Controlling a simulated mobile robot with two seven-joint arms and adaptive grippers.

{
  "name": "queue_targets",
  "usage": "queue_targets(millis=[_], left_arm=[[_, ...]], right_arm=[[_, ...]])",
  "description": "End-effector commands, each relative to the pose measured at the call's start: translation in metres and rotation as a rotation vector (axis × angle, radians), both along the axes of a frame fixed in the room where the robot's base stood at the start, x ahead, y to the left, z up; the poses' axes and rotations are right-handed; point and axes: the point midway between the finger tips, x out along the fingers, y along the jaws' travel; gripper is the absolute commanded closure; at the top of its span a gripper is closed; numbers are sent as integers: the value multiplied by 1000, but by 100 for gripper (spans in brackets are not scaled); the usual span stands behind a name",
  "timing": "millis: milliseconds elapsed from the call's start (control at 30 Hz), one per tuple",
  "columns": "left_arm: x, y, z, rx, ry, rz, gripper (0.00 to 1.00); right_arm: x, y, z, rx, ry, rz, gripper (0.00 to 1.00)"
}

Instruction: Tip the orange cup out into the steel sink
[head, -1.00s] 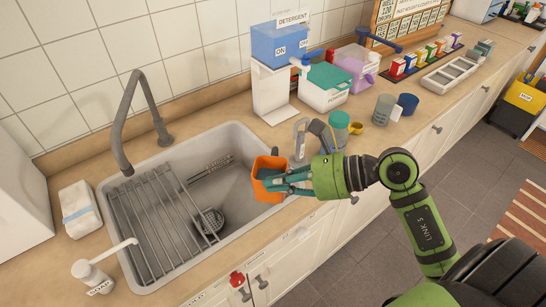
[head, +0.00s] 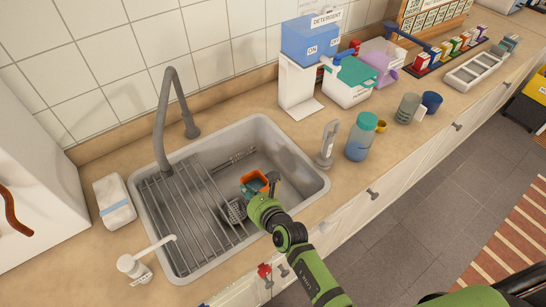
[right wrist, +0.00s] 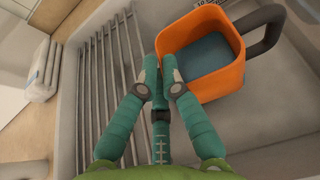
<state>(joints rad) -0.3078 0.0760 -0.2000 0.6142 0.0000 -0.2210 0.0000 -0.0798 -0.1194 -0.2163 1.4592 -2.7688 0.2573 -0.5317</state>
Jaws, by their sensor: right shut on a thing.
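The orange cup (head: 254,181) is over the basin of the steel sink (head: 304,160), near the round drain (head: 234,211). My right gripper (head: 262,197) is shut on the cup's wall. In the right wrist view, the teal fingers (right wrist: 160,68) meet at the left side of the orange cup (right wrist: 226,80). The cup's mouth faces the camera and a flat blue-grey surface shows inside. Its dark handle (right wrist: 262,22) sticks out on the far side. The cup looks about upright; any slight tilt is hard to tell. My left gripper is not in view.
A wire rack (head: 192,220) covers the sink's left part. The grey faucet (head: 170,110) arches at the back. A soap pump (head: 132,267) stands at the front left. A blue bottle with a green lid (head: 359,142) and a grey upright tool (head: 327,150) stand right of the sink.

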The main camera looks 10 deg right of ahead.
Motion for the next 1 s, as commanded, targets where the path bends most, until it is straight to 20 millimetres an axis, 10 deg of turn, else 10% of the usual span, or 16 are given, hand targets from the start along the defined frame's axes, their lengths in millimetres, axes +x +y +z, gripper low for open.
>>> queue_targets(millis=[567,1000], left_arm=[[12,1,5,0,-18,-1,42],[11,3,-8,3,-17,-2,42]], right_arm=[[-1,34,1,12,2,19,100],[63,39,9,174,63,15,100]])
